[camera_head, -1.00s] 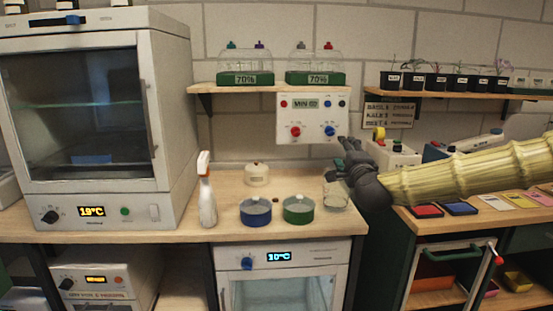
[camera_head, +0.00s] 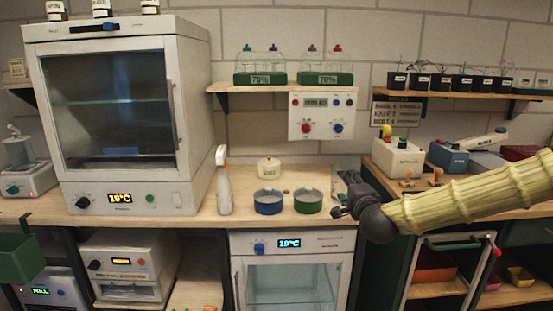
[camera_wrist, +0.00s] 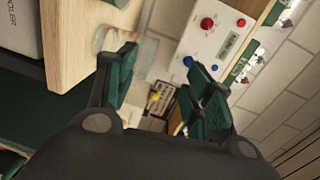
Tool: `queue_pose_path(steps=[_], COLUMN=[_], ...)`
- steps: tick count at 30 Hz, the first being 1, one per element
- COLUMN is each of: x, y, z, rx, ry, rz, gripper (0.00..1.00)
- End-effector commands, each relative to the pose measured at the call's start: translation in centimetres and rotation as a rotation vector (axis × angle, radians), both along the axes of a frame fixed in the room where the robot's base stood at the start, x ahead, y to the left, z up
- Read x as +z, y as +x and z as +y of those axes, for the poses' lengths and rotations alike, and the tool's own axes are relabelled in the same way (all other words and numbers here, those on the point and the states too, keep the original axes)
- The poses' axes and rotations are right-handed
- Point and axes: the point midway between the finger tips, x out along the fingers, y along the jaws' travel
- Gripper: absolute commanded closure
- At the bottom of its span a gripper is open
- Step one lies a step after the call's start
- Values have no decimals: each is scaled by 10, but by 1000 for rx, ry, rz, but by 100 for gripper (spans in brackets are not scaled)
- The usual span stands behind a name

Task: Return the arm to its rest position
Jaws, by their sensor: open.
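My gripper (camera_head: 345,200) is at the end of my yellow-sleeved arm, which reaches in from the right side of the head view. It hangs in front of the bench's right part, over the gap right of the lower glass-door unit. In the wrist view my gripper (camera_wrist: 165,95) shows two dark green finger pads spread apart with nothing between them. Beyond the fingers the wrist view shows the bench edge (camera_wrist: 75,50), a clear vessel and the control panel (camera_wrist: 215,38).
A blue pot (camera_head: 268,203), a green pot (camera_head: 308,202) and a spray bottle (camera_head: 223,185) stand on the bench. A large incubator (camera_head: 190,110) is at left. A shelf (camera_head: 420,95) holds several seedling pots. A side bench at right bears boxes above open shelves.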

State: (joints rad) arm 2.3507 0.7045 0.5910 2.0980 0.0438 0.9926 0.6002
Motion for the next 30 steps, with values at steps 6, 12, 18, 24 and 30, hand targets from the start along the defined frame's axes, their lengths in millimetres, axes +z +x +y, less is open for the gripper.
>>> queue_pose_path(steps=[6, 12, 18, 24, 30], x=[-75, -174, -267, -343, -400], y=[-22, -69, -139, -225, -325], z=[28, 52, 64, 62, 48], rx=[77, 192, 330, 490, 671], ry=[-130, -305, -480, -648, -809], rz=[126, 295, 467, 638, 806], gripper=[48, 48, 48, 48, 48])
